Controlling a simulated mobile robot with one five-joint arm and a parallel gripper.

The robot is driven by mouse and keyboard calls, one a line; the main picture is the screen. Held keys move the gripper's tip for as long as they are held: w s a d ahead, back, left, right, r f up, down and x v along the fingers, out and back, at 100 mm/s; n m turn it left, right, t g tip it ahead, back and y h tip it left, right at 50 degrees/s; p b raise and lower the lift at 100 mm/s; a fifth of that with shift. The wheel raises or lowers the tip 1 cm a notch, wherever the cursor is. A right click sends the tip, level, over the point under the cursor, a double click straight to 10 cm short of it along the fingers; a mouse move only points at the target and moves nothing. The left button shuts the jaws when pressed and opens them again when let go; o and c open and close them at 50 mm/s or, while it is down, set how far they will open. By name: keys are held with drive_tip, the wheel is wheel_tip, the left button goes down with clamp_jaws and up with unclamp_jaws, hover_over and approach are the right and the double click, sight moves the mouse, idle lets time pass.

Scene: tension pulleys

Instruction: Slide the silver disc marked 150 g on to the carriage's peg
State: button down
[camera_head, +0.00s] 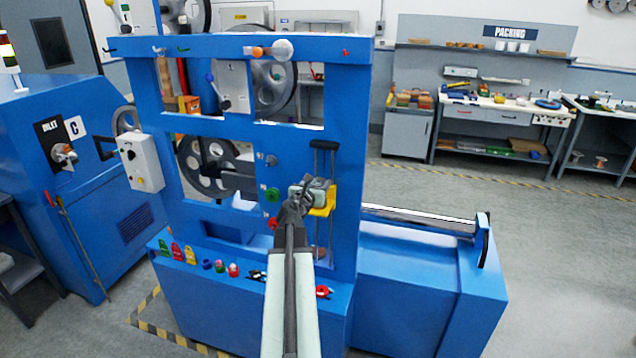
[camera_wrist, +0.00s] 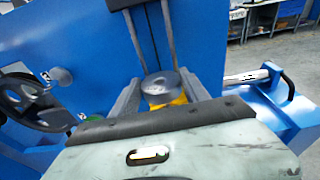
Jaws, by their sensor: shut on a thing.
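My gripper (camera_wrist: 162,96) is shut on a silver disc (camera_wrist: 158,82), which sits between its two dark fingers in the wrist view. The disc's flat top faces the camera and has a small dark spot near its middle. Any 150 g mark is too small to read. The yellow carriage (camera_wrist: 178,99) shows just below and behind the disc, under two dark vertical rods. In the head view the yellow carriage (camera_head: 328,202) is partly covered by my gripper (camera_head: 308,190). The carriage's peg is not clearly visible, and I cannot tell whether the disc is around it.
The blue machine frame (camera_head: 345,110) stands close behind my gripper. A large dark pulley wheel (camera_head: 205,165) is at the left. Small coloured parts (camera_head: 190,255) line the front ledge. A metal roller (camera_head: 420,220) lies at the right. The floor beyond is clear.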

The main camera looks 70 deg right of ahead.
drive_tip(key=shift+f, duration=0.1)
drive_tip(key=shift+f+b, duration=1.4)
drive_tip(key=shift+b, duration=0.1)
drive_tip(key=shift+f+b, duration=1.35)
drive_tip(key=shift+r, duration=0.1)
drive_tip(key=shift+c, duration=2.4)
unclamp_jaws()
